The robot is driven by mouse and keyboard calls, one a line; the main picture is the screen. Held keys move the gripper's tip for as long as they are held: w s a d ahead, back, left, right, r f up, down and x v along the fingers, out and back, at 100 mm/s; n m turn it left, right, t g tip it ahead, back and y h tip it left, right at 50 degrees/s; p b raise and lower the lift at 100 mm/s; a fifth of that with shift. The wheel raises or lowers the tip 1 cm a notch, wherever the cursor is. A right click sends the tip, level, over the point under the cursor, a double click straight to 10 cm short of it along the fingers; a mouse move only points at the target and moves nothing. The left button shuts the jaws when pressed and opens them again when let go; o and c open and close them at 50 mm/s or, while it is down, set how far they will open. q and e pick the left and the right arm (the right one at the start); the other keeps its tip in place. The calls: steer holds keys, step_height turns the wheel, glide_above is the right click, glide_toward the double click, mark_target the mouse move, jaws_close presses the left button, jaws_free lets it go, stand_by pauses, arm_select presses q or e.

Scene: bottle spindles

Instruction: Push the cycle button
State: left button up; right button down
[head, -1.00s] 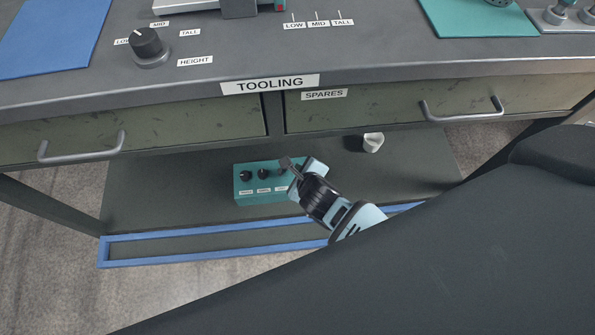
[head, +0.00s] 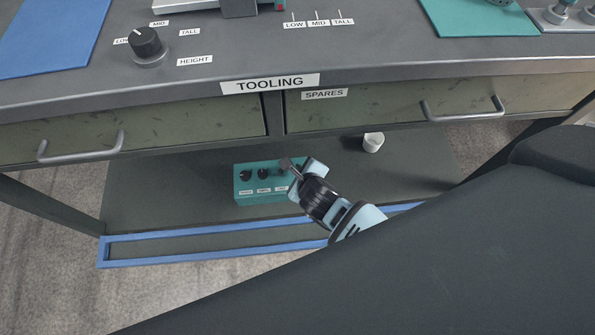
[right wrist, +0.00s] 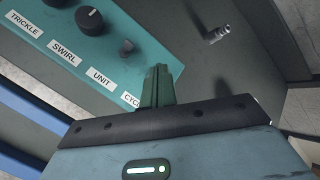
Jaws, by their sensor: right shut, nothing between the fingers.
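A teal control box (head: 245,183) sits on the lower shelf under the bench. In the right wrist view, the box (right wrist: 110,62) has dark round knobs, a small dark switch (right wrist: 127,47), and labels reading TRICKLE, SWIRL, UNIT and a partly covered "CYC" label (right wrist: 130,99). My right gripper (head: 287,163) is shut and empty, with its fingertips over the right end of the box. In the right wrist view its fingers (right wrist: 161,74) hide the spot above the "CYC" label, so the cycle button is not visible. I cannot tell whether the fingertips touch it. My left gripper is out of view.
A small pale cylindrical object (head: 373,143) stands on the shelf right of the box. Drawers with handles (head: 462,111) and the bench top (head: 190,85) overhang the shelf. A blue-edged strip (head: 200,252) runs along the shelf front. The shelf (head: 160,190) left of the box is clear.

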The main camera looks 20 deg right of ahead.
steer(key=shift+f, duration=0.4)
stand_by(0.3)
steer(key=shift+r+p, duration=0.65)
steer(key=shift+f, duration=0.1)
